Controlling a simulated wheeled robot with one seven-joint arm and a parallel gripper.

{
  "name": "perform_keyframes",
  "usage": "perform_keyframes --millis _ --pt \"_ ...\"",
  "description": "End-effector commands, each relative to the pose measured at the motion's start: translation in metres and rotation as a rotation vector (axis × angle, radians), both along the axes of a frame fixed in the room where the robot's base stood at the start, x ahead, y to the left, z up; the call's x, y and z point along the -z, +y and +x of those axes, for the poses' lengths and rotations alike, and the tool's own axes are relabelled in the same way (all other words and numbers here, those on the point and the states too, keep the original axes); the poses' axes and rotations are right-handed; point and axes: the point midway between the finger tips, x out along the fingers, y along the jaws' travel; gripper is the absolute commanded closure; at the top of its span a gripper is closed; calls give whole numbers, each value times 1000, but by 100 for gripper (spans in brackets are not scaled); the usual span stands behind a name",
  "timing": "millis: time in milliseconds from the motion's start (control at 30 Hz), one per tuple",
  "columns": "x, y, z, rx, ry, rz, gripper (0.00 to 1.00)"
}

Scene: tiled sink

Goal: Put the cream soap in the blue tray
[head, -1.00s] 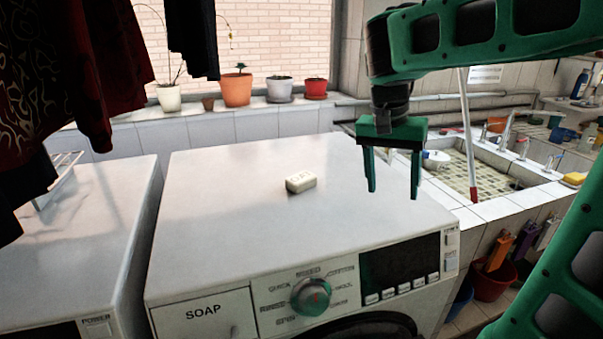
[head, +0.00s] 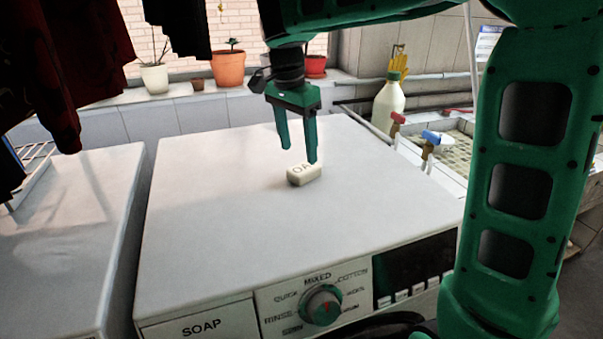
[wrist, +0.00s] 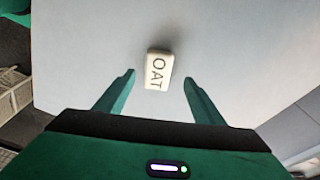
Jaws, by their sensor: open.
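The cream soap (head: 305,174), a small bar marked "OAT", lies on top of the white washing machine (head: 230,200). My gripper (head: 299,156) is open and empty, pointing down close above and behind the soap in the head view. In the wrist view the soap (wrist: 158,70) lies just beyond the gap between the open fingertips (wrist: 159,76), roughly centred. The fingers look apart from it. I see no blue tray in either view now.
Potted plants (head: 228,68) line the sill at the back. Dark clothes hang at upper left. The machine top around the soap is clear.

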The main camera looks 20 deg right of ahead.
Motion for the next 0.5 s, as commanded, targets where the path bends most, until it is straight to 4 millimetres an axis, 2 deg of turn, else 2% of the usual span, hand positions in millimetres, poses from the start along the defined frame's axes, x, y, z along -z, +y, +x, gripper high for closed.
perform_keyframes --millis 167,300,500 --pt "12 -6 1 2 2 -1 38" --pt "32 -14 2 2 3 0 38" --pt "51 -15 3 -1 1 0 38"
